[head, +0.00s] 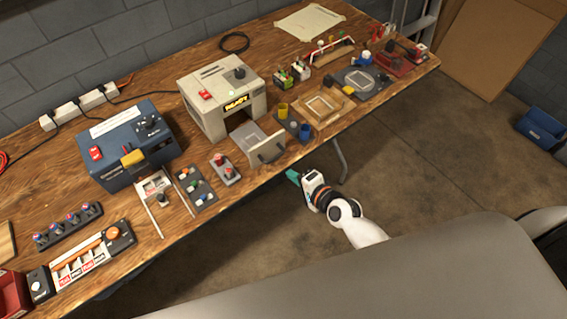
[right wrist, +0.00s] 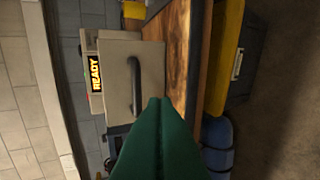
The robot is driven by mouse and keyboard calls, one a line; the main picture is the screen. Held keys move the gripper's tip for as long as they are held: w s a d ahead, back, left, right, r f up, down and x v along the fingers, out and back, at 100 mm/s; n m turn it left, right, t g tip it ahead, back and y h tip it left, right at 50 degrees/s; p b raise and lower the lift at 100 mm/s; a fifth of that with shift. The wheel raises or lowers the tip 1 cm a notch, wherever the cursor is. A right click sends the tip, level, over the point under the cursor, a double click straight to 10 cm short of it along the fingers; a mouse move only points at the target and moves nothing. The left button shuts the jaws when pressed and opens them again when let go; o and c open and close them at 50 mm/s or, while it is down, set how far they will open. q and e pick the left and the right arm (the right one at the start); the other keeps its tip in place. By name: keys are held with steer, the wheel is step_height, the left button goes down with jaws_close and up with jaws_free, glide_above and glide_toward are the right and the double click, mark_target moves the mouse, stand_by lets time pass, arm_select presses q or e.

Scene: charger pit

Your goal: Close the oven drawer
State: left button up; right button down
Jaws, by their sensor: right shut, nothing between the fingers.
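The beige oven (head: 222,92) with a lit READY sign stands at the back middle of the bench. Its drawer (head: 247,132) is pulled out toward the bench's front edge, with a grey front plate and a dark handle (head: 268,155). My right gripper (head: 291,174) has green fingers, shut and empty, just off the bench edge, apart from the drawer. In the right wrist view the shut fingers (right wrist: 157,103) point toward the drawer front (right wrist: 118,65) and its handle (right wrist: 135,85). My left gripper is not in view.
A small holder with yellow and blue cups (head: 292,125) stands just right of the drawer. A block with red-topped parts (head: 224,168) is to its left. A blue machine (head: 128,145) stands farther left. The floor in front of the bench (head: 400,175) is clear.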

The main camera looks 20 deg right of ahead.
mark_target(255, 143)
steer(key=w, duration=0.1)
steer(key=w+a, duration=0.1)
steer(key=w, duration=0.1)
steer(key=w+p, duration=0.1)
steer(key=shift+w+a+r, duration=0.15)
steer(key=shift+w+a, duration=0.05)
steer(key=shift+a, duration=0.15)
steer(key=w+a+b, duration=0.1)
steer(key=w, duration=0.3)
steer(key=w+a+b, duration=0.1)
steer(key=w+a, duration=0.1)
steer(key=w, duration=0.3)
steer(key=w+a+b, duration=0.2)
steer(key=w, duration=0.3)
steer(key=shift+w+r, duration=0.15)
steer(key=shift+r, duration=0.1)
